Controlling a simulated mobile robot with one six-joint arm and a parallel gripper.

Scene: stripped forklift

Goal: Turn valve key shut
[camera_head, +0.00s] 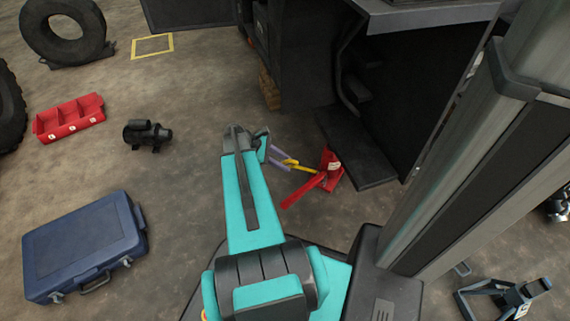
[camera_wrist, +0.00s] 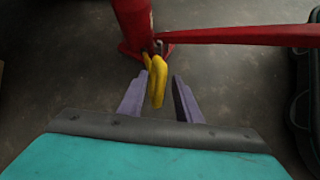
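The valve key is a yellow handle (camera_head: 303,168) at the base of a red jack (camera_head: 329,170), right of my arm in the head view. In the wrist view the yellow handle (camera_wrist: 158,80) projects from the foot of the red jack (camera_wrist: 132,22) toward my gripper. My gripper (camera_wrist: 160,75) has its two purple fingers apart, one on each side of the handle's near end. A gap shows on the right; the left finger is very close, and I cannot tell if it touches. The gripper also shows in the head view (camera_head: 279,157).
The jack's red lever (camera_head: 304,190) extends low to the front left. The dark forklift body (camera_head: 300,60) stands behind the jack. A blue case (camera_head: 75,245), a black motor (camera_head: 147,135) and a red bin (camera_head: 68,117) lie left, with open floor between.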

